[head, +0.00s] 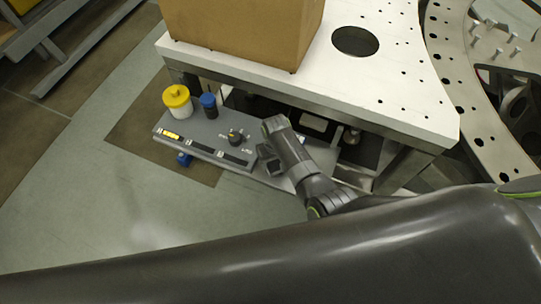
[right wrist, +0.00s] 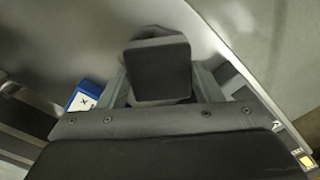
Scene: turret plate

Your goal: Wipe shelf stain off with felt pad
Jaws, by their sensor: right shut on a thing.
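A dark, square-faced felt pad (right wrist: 158,70) sits between the fingers of my right gripper (right wrist: 155,85) in the right wrist view. The gripper is shut on it. In the head view my right gripper (head: 270,158) is low over the right part of the grey shelf (head: 205,130), under the white table's edge. The pad is close over the shelf surface, but I cannot tell whether it touches. I cannot make out the stain clearly; the pad and gripper cover part of the shelf. My left gripper is not in view.
A yellow-lidded jar (head: 178,101) and a blue-topped jar (head: 209,106) stand at the shelf's left end. The white table (head: 390,75) overhangs behind, carrying a brown box (head: 240,30). A blue, white-labelled thing (right wrist: 84,97) is near the pad.

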